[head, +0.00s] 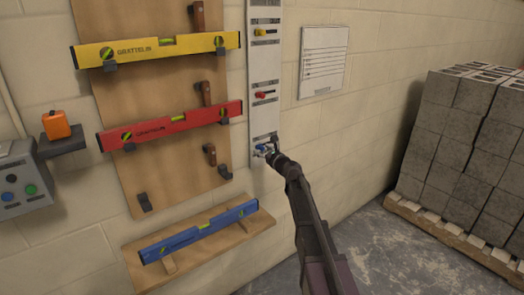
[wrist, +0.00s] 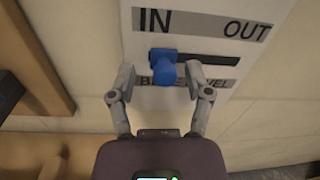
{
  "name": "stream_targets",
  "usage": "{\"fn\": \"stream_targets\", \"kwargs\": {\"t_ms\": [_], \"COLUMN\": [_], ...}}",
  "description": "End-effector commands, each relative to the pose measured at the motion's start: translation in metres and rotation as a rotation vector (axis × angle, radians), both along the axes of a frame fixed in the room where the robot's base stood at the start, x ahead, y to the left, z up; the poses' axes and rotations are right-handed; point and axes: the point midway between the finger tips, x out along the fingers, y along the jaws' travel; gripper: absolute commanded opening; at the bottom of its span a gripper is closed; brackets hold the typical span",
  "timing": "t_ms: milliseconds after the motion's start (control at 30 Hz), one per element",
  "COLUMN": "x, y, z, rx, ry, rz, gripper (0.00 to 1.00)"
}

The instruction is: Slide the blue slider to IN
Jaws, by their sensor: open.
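The blue slider (wrist: 164,68) shows in the wrist view at the left end of its dark slot (wrist: 215,58), below the label IN and away from OUT. In the head view the blue slider (head: 262,149) is small on the lower part of the white wall strip (head: 264,80), partly hidden by my gripper. My gripper (wrist: 163,84) is open, with one finger on each side of the blue knob. I cannot tell whether either finger touches it. In the head view my gripper (head: 274,148) is at the strip from the lower right.
A yellow slider (head: 261,32) and a red slider (head: 260,95) sit higher on the strip. A wooden board with yellow and red levels (head: 170,125) is to the left. A blue level (head: 200,231) lies on a shelf below. Concrete blocks (head: 460,140) stand at right.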

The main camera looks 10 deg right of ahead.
Motion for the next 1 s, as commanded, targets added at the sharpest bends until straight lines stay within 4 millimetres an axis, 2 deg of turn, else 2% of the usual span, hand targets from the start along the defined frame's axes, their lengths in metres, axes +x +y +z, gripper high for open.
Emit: {"fn": "stream_targets", "kwargs": {"t_ms": [167, 700, 1000], "x": [-0.017, -0.089, -0.103], "y": [-0.007, -0.043, -0.051], "z": [0.000, 0.000, 0.000], "rx": [0.000, 0.000, 0.000], "ry": [0.000, 0.000, 0.000], "rz": [-0.001, 0.000, 0.002], "gripper": [0.65, 0.65, 0.65]}}
